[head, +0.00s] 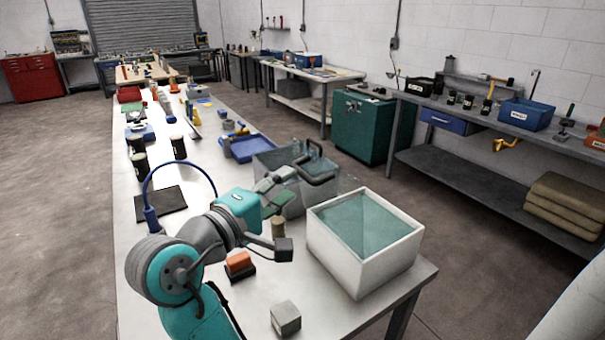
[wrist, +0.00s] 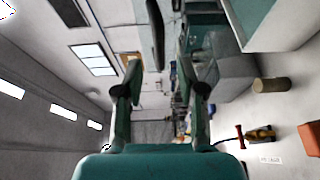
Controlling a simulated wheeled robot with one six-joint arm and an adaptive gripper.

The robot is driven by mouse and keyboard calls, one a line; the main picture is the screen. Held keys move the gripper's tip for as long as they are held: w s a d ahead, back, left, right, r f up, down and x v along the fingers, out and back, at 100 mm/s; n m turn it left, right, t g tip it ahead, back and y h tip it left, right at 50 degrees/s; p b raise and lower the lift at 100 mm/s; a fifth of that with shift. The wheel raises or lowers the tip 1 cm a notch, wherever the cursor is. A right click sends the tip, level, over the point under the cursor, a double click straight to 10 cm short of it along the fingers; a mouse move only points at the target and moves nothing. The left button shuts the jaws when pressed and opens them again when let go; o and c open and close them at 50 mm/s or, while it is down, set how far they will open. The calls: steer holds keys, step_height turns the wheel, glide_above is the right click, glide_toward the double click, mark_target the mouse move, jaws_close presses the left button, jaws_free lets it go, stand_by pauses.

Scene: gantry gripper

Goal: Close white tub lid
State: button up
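The white tub (head: 362,257) stands at the near right end of the bench, with a teal translucent surface inside its rim; its corner shows at the upper right of the wrist view (wrist: 282,33). Just behind it is a clear, glassy panel or box (head: 268,163) with a dark bar handle (head: 318,172). I cannot tell whether this is the tub's lid. My gripper (head: 284,188) is left of the tub, close to the handle. In the wrist view my gripper (wrist: 160,70) is open and empty, with a dark bar (wrist: 156,35) ahead between the fingers, apparently not touching.
A blue tray (head: 250,148), a dark mat (head: 160,204) and black jars (head: 139,167) stand farther back. The bench's near right corner is clear.

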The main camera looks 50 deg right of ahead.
mark_target(303, 174)
steer(key=shift+w+d, duration=0.2)
steer(key=shift+d, duration=1.35)
steer(key=shift+w+d, duration=0.15)
steer(key=shift+d, duration=1.4)
jaws_close()
